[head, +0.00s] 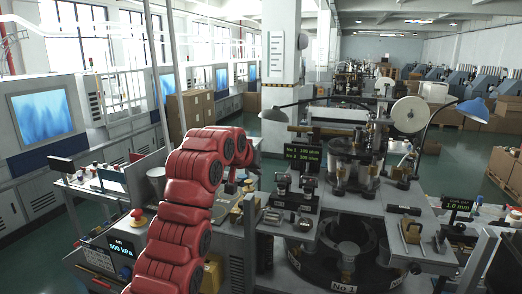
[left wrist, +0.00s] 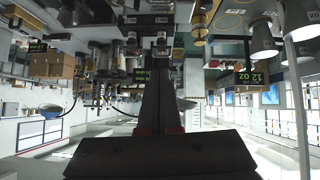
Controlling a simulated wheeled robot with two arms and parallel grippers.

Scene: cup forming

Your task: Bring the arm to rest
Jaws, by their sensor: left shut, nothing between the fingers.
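My left arm (head: 178,225) is red and jointed. It rises from the bottom of the head view and bends over to the right in front of the cup forming machine (head: 345,240). Its gripper is mostly hidden behind the arm's end in the head view. In the left wrist view my left gripper (left wrist: 160,75) is dark and its fingers are together, with nothing between them. That view looks upside down over the machine and room. My right gripper is in neither view.
The machine's black ring marked No 1 (head: 345,262) stands right of the arm. A side table with a 500 kPa display (head: 121,247) and a red button (head: 137,214) is at left. A blue lamp (head: 473,109) hangs at right. Grey cups (left wrist: 262,38) show in the wrist view.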

